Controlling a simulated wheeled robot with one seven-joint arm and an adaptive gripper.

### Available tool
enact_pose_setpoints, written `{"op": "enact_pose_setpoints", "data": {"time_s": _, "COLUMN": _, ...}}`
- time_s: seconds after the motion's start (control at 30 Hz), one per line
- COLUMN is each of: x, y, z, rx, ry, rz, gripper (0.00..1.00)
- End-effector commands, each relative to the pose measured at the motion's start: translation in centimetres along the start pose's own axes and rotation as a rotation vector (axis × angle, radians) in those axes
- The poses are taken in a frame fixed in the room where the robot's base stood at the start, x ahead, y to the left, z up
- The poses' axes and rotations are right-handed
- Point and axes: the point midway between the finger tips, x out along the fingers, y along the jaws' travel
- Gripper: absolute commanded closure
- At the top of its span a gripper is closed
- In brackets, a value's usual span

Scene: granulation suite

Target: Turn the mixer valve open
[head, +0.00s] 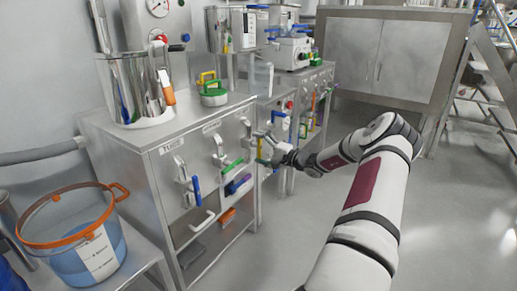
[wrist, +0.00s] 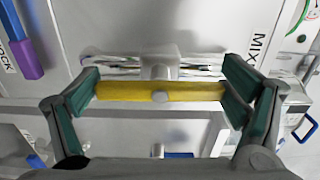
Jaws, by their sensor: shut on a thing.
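The mixer valve's yellow handle (wrist: 125,91) runs straight across the wrist view, mounted on a pale metal fitting (wrist: 160,62) on the cabinet front. The printed letters MIX (wrist: 258,48) show beside it, running crosswise to the handle. My gripper (wrist: 162,84) is shut on the handle, with a green-padded finger at each end of it. In the head view my gripper (head: 275,151) is at the cabinet's front right; the handle (head: 259,149) shows there as a small, roughly upright yellow strip, partly hidden by the gripper.
Other valves with blue (head: 196,189) and green (head: 233,166) handles are on the same cabinet front (head: 165,185), left of my gripper. An orange-rimmed bucket (head: 75,240) stands front left. The floor (head: 445,215) at right is clear.

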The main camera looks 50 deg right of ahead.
Motion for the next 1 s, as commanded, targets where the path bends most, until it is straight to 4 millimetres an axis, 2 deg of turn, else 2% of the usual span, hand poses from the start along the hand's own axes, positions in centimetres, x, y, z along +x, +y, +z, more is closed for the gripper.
{"op": "enact_pose_setpoints", "data": {"time_s": 0.03, "x": -0.1, "y": 0.2, "z": 0.0, "rx": -0.005, "ry": 0.000, "rz": 0.005, "gripper": 0.05}}
{"op": "enact_pose_setpoints", "data": {"time_s": 0.07, "x": -0.1, "y": 0.2, "z": 0.0, "rx": -0.005, "ry": 0.000, "rz": 0.005, "gripper": 0.00}}
{"op": "enact_pose_setpoints", "data": {"time_s": 0.4, "x": -0.1, "y": 0.1, "z": 0.0, "rx": -0.002, "ry": 0.000, "rz": 0.002, "gripper": 0.00}}
{"op": "enact_pose_setpoints", "data": {"time_s": 0.53, "x": -0.9, "y": 0.1, "z": -0.1, "rx": -0.001, "ry": 0.001, "rz": 0.003, "gripper": 0.00}}
{"op": "enact_pose_setpoints", "data": {"time_s": 0.67, "x": -2.9, "y": 0.1, "z": -0.1, "rx": -0.001, "ry": 0.002, "rz": 0.003, "gripper": 0.00}}
{"op": "enact_pose_setpoints", "data": {"time_s": 1.0, "x": -9.5, "y": 0.1, "z": -0.1, "rx": -0.002, "ry": 0.003, "rz": 0.004, "gripper": 0.00}}
